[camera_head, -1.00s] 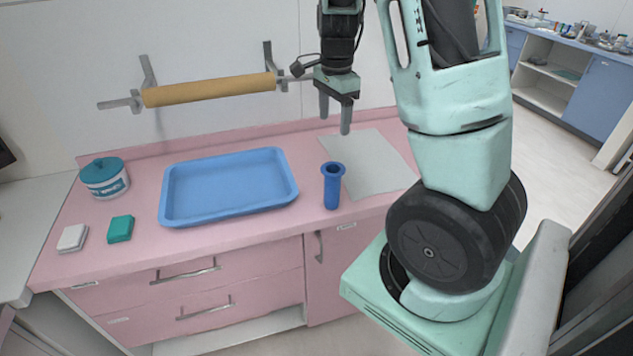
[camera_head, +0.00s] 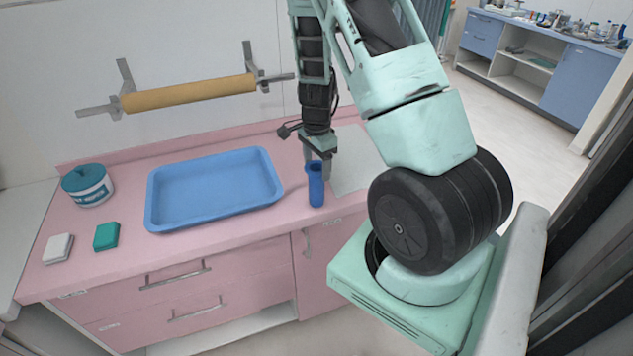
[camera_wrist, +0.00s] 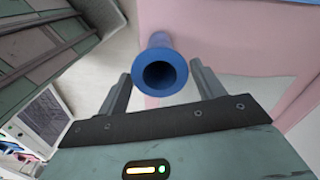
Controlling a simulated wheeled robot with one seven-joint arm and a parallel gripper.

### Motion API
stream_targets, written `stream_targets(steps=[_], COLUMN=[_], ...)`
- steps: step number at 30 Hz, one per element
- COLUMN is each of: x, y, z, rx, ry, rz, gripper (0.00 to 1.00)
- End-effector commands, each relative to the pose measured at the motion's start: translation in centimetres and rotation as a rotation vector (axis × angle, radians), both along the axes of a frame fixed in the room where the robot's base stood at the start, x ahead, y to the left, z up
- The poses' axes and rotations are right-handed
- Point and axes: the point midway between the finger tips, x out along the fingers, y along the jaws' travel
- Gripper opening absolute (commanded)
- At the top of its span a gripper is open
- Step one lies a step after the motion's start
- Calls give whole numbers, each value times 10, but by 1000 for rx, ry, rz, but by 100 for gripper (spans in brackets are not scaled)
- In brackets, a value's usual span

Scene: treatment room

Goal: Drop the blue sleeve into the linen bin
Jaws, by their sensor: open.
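The blue sleeve (camera_head: 315,186) stands upright on the pink counter, right of the blue tray. It is a hollow tube with a flared rim. My gripper (camera_head: 320,164) is open just above and behind it, and partly hidden behind its top. In the wrist view the sleeve (camera_wrist: 160,70) shows its open end between my two spread fingers (camera_wrist: 161,78), with a gap on each side. I cannot make out a linen bin in any view.
A blue tray (camera_head: 215,190) lies left of the sleeve. A teal-lidded tub (camera_head: 88,188), a green block (camera_head: 106,236) and a white block (camera_head: 58,248) are farther left. A yellow roll (camera_head: 188,93) hangs on the wall. A grey sheet (camera_head: 352,165) lies behind.

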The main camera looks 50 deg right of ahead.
Motion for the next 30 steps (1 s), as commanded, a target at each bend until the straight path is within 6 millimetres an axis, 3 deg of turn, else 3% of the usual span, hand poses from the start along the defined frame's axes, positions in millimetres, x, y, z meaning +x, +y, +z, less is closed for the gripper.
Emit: stream_targets(steps=[5, 12, 16, 18, 25, 30], x=[0, 0, 0, 0, 0, 1], y=[0, 0, 1, 1, 1, 1], z=[-16, -18, -18, -18, -16, 3], rx=[0, -1, -1, -1, -1, -2], ry=[1, 0, 0, 0, -1, -4], rz=[1, 1, 1, 1, 3, 4], gripper=[68, 68, 34, 23, 23, 23])
